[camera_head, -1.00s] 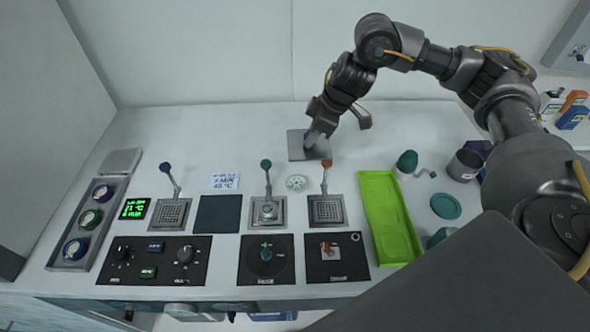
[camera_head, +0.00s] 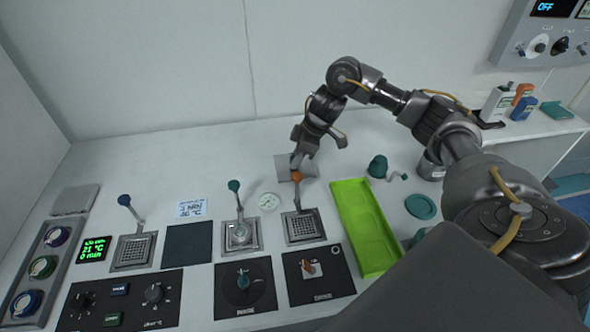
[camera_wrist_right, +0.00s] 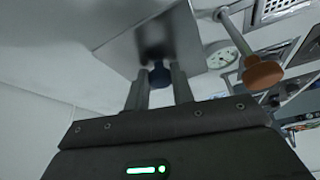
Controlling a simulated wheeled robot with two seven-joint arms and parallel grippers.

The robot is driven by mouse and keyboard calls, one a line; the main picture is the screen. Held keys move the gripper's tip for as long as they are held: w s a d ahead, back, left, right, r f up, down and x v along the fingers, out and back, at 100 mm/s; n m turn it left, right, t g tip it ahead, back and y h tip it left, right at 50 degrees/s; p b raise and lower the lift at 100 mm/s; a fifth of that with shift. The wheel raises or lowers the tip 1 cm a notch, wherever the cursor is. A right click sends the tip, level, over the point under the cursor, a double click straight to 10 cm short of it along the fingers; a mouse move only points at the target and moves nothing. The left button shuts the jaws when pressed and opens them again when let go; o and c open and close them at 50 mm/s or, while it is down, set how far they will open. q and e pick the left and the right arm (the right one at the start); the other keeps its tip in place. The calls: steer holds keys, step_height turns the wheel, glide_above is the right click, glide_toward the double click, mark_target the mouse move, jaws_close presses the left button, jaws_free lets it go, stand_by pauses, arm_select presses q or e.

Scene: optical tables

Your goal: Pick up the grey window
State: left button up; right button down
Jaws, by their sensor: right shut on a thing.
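The grey window is a flat square plate (camera_head: 284,163) at the back of the table in the head view, partly hidden by my right gripper (camera_head: 298,163). In the right wrist view the grey window (camera_wrist_right: 125,50) is in front of the fingers, with a dark blue knob (camera_wrist_right: 160,76) on it. My right gripper (camera_wrist_right: 159,82) is shut on this knob, one finger on each side. I cannot tell whether the plate touches the table. My left gripper is not in view.
An orange-topped lever (camera_head: 297,177) stands close in front of the plate; its knob (camera_wrist_right: 263,74) shows right of the fingers. A round gauge (camera_head: 268,201) lies left of it. A green tray (camera_head: 365,225) and a teal-capped object (camera_head: 377,166) are to the right. The back left table is clear.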

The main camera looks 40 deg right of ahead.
step_height(320, 180, down, 3)
steer(key=shift+f+b, duration=0.1)
steer(key=shift+b, duration=0.3)
steer(key=shift+f, duration=0.45)
steer(key=shift+f, duration=0.1)
steer(key=c, duration=1.2)
jaws_free()
